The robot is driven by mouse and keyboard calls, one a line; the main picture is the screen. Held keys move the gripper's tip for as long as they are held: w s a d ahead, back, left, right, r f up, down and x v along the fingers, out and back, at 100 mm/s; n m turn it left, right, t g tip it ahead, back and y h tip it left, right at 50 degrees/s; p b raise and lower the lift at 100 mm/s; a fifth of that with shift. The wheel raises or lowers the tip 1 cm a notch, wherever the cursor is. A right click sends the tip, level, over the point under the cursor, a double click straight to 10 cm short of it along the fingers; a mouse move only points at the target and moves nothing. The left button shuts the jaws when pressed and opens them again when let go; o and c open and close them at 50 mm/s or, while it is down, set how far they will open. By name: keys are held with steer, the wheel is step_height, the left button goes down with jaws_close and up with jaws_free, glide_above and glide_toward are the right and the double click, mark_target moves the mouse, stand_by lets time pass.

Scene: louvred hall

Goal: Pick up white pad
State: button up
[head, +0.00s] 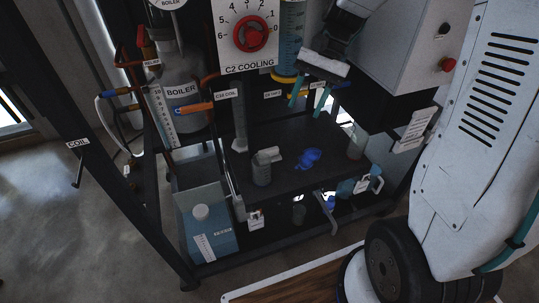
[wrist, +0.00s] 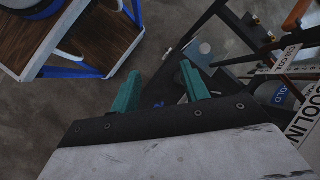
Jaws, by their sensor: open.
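A small pale, whitish piece that looks like the pad (head: 271,154) is on the dark shelf (head: 290,182) of the rack, against or just behind a small grey ribbed container (head: 261,172). I cannot tell whether it touches the container. My gripper (head: 309,96) is above and to the right of it, over the back of the shelf, with teal fingers pointing down. In the wrist view my gripper (wrist: 161,88) has its fingers apart with nothing held between them. I cannot make out the pad in the wrist view.
A crumpled blue item (head: 307,158) lies mid-shelf, right of the pale piece. A clear flask (head: 357,143) stands at the shelf's right. The boiler vessel (head: 183,92), an orange-handled valve (head: 193,108) and the C2 cooling panel (head: 246,62) crowd the back and left.

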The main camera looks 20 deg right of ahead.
steer(key=w+d+f+m+y, duration=0.3)
steer(key=w+f+m, duration=0.1)
steer(key=w+f, duration=0.4)
steer(key=m+t+y, duration=0.3)
steer(key=m+y, duration=0.2)
steer(key=m, duration=0.1)
glide_toward(266, 150)
steer(key=shift+s+a+f, duration=0.25)
steer(key=shift+s+a, duration=0.05)
steer(key=shift+a, duration=0.35)
steer(key=a, duration=0.1)
steer(key=a+f, duration=0.1)
steer(key=w+a, duration=0.1)
steer(key=shift+f, duration=0.3)
steer(key=x, duration=0.5)
steer(key=shift+s+a+r, duration=0.15)
steer(key=shift+s+a, duration=0.05)
steer(key=shift+s, duration=0.1)
jaws_close()
